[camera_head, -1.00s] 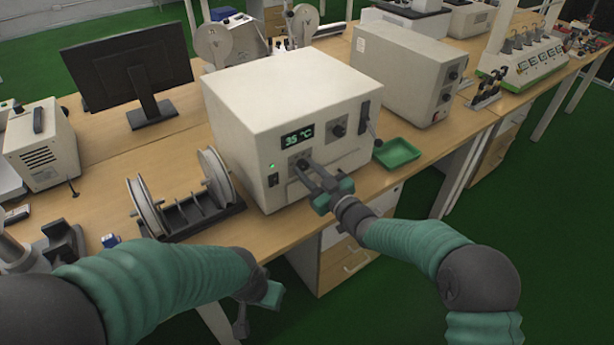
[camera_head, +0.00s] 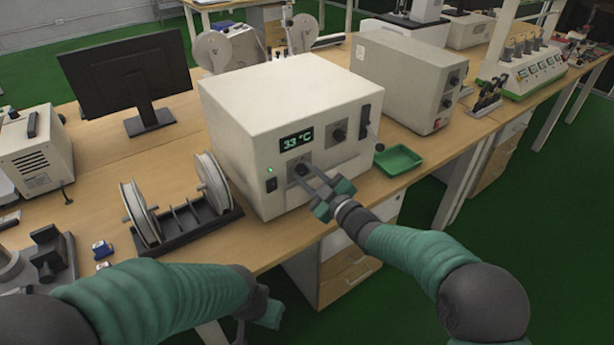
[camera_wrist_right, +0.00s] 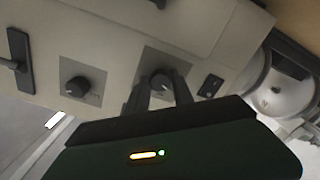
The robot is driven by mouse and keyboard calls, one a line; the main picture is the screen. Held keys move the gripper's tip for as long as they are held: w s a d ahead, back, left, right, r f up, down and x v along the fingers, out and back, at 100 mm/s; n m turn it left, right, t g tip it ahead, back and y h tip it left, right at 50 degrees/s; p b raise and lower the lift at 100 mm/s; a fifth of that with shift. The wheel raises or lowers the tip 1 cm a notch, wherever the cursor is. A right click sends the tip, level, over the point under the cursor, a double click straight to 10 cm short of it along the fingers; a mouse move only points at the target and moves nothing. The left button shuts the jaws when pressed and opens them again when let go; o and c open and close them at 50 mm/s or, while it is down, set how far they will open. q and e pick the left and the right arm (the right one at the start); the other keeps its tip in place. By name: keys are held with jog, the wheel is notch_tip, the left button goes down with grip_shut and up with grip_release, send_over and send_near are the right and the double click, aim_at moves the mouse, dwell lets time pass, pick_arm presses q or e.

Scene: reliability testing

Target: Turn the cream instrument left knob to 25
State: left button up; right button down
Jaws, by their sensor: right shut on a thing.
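The cream instrument (camera_head: 278,120) stands on the wooden bench, and its display (camera_head: 297,140) reads 33 °C. Its left knob (camera_head: 301,171) is a dark dial below the display; it also shows in the right wrist view (camera_wrist_right: 161,80). My right gripper (camera_head: 311,178) reaches the front panel, its two fingers shut on the left knob. The fingertips hide part of the knob in both views. The right knob (camera_head: 338,133) sits higher on the panel and is untouched. My left gripper (camera_head: 258,312) hangs low, in front of the bench; its fingers are not clear.
A green tray (camera_head: 400,160) lies to the right of the instrument. A rack with two white reels (camera_head: 180,215) stands to its left. A second cream box (camera_head: 405,75) is behind right, and a monitor (camera_head: 128,75) is behind left. A black lever (camera_head: 374,137) sticks out at the panel's right.

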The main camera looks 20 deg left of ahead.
jog(key=shift+f, duration=0.1)
jog(key=c, duration=1.3)
grip_release()
jog(key=shift+s, duration=0.1)
jog(key=shift+o, duration=1)
jog(key=shift+d, duration=0.1)
jog(key=p+v, duration=0.1)
jog(key=v, duration=1.5)
jog(key=shift+s+d, duration=0.25)
jog(key=shift+d, duration=0.1)
